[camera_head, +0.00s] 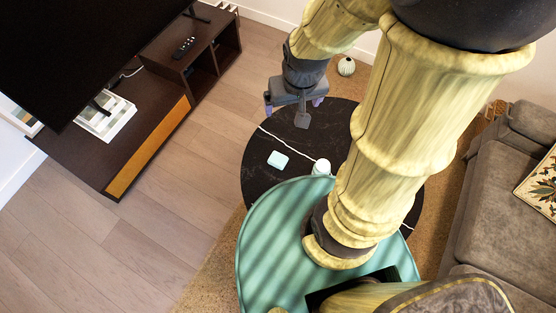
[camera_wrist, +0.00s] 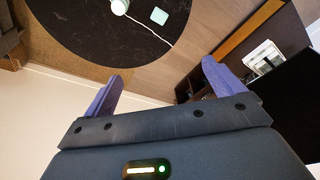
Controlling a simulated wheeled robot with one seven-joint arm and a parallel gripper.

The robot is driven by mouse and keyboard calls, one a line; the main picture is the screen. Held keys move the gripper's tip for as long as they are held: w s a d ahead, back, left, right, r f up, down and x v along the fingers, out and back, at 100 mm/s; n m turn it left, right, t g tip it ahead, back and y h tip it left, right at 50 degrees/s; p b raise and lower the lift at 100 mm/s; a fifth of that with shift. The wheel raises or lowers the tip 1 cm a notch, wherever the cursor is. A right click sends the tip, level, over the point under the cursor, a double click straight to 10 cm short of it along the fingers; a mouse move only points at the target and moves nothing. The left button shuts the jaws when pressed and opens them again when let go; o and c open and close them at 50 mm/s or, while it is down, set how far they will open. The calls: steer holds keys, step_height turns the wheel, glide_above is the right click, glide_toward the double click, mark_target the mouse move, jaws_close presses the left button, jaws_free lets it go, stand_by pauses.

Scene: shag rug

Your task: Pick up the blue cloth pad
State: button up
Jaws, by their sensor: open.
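The blue cloth pad is a small pale-blue square (camera_head: 278,160) lying flat on the round black table (camera_head: 262,185), left of its middle. It also shows at the top of the wrist view as a pale green-blue square (camera_wrist: 159,16). My gripper (camera_head: 293,104) is at the table's far edge in the head view, beyond the pad and apart from it. Its two purple fingers are spread in the wrist view (camera_wrist: 161,72), with nothing between them.
A white cup-like object (camera_head: 321,167) stands on the table right of the pad. A grey sofa (camera_head: 500,190) is at right. A dark TV stand (camera_head: 125,140) with a remote (camera_head: 183,47) is at left. A small round vase (camera_head: 346,66) stands behind. Wooden floor (camera_head: 180,210) is clear between.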

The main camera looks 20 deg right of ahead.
steer(key=w+f+m+b, duration=0.2)
steer(key=w+f+b, duration=0.15)
steer(key=f, duration=0.25)
steer(key=w+f+m+g+b, duration=0.1)
steer(key=w+f+b, duration=0.1)
steer(key=f+b, duration=0.35)
steer(key=w+f+m+b, duration=0.2)
steer(key=f+b, duration=0.1)
steer(key=f, duration=0.5)
steer(key=m+g+b, duration=0.2)
steer(key=m+b, duration=0.2)
steer(key=b, duration=0.5)
glide_above(278, 158)
step_height(278, 158, down, 19)
steer(key=shift+d+r, duration=0.1)
steer(key=shift+r, duration=0.05)
step_height(278, 158, down, 12)
steer(key=b, duration=0.3)
steer(key=shift+s, duration=0.1)
steer(key=shift+f, duration=0.2)
